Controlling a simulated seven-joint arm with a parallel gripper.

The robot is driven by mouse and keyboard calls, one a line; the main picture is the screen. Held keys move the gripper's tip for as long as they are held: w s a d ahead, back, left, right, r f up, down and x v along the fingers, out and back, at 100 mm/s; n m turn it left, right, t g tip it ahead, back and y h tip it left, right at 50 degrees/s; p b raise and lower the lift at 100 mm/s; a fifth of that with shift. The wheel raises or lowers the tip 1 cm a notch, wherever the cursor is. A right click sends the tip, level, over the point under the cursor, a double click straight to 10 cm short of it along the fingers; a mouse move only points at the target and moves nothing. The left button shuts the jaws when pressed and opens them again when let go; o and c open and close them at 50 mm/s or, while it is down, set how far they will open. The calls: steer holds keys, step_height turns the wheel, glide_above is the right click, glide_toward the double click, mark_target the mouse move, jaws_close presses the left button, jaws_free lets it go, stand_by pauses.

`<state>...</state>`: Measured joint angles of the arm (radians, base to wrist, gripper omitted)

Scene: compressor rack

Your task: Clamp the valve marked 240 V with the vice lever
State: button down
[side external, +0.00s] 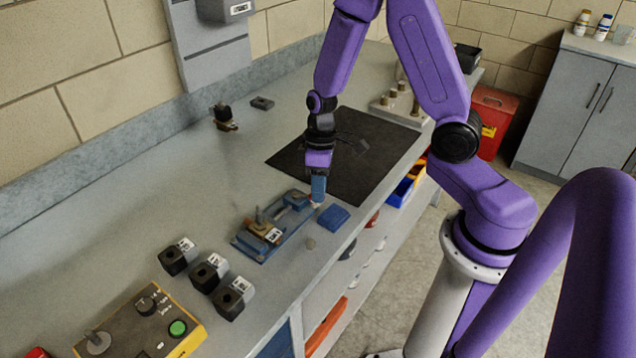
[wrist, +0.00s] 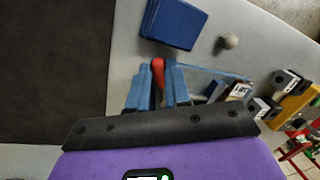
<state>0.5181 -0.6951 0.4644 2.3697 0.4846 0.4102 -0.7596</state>
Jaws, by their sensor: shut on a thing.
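The blue vice (side external: 262,248) lies on the bench near its front edge. A brass-coloured valve with a white label (side external: 272,236) sits in it; the label is too small to read. In the wrist view this valve (wrist: 240,90) is right of the fingers. My gripper (side external: 318,190) points down at the vice's right end. In the wrist view its blue fingers (wrist: 159,84) are shut on the red-tipped vice lever (wrist: 158,65). The fingers hide most of the lever. I cannot tell whether the vice jaw touches the valve.
Several dark blocks with white labels (side external: 208,272) stand left of the vice, near a yellow control box (side external: 178,340) with a green button. A blue pad (side external: 333,218) and a small round knob (side external: 310,243) lie by the front edge. A black mat (side external: 375,170) lies behind.

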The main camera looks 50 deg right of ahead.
steer(key=shift+s+a+m+t, duration=0.15)
steer(key=shift+a+m, duration=0.2)
steer(key=shift+m, duration=0.5)
steer(key=shift+s+a+m+t, duration=0.15)
steer(key=shift+a+m, duration=0.25)
steer(key=shift+m, duration=0.5)
steer(key=shift+s+a+m+t, duration=0.1)
steer(key=shift+a+m+t, duration=0.2)
steer(key=shift+m, duration=0.55)
steer(key=shift+a, duration=0.1)
steer(key=c, duration=1.1)
jaws_free()
steer(key=shift+w+r, duration=0.1)
steer(key=shift+r, duration=0.75)
steer(key=d+r, duration=0.1)
steer(key=r, duration=0.4)
steer(key=d+r, duration=0.1)
steer(key=r, duration=0.4)
steer(key=d+r, duration=0.1)
steer(key=r, duration=0.4)
steer(key=shift+d+r, duration=0.2)
steer(key=shift+d, duration=0.05)
steer(key=shift+a, duration=0.1)
